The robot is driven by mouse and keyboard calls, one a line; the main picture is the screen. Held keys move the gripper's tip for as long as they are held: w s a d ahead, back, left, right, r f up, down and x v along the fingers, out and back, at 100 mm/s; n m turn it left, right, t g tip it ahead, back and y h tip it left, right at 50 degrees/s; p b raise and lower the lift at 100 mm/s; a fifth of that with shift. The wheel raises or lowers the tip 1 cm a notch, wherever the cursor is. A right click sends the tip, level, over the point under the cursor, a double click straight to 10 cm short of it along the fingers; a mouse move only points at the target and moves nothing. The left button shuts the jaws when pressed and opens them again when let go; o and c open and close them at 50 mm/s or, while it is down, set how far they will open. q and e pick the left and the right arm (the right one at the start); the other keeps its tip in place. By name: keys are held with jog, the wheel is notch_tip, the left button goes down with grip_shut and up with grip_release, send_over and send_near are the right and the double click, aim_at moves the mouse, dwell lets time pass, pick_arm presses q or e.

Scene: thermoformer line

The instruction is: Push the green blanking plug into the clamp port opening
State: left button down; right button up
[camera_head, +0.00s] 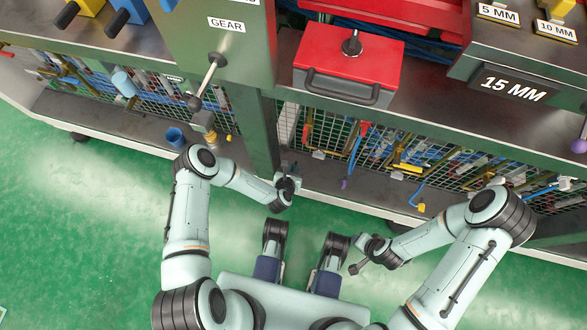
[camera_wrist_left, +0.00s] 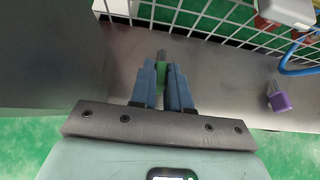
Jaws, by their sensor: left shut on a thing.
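My left gripper (camera_head: 289,180) is low in front of the dark green cabinet post in the head view. In the left wrist view its two blue-grey fingers (camera_wrist_left: 161,78) are shut on the green blanking plug (camera_wrist_left: 161,72). The plug is mostly hidden between the fingers, and a small grey tip shows beyond them. The plug cannot be made out in the head view. I cannot pick out the clamp port opening in either view. My right gripper (camera_head: 360,266) is lower right in the head view, away from the cabinet; its fingers are too small to read.
A wire mesh (camera_wrist_left: 213,22) runs behind the grey shelf (camera_wrist_left: 215,62). A purple-ended fitting (camera_wrist_left: 278,100) and a blue hose (camera_wrist_left: 296,70) lie to the right. A dark panel stands close on the left. Above are a red box (camera_head: 350,68) and a lever (camera_head: 207,80).

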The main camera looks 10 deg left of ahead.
pick_arm(q)
jog(key=shift+r+p, duration=1.15)
jog(key=shift+r, duration=0.65)
jog(key=shift+a, duration=0.1)
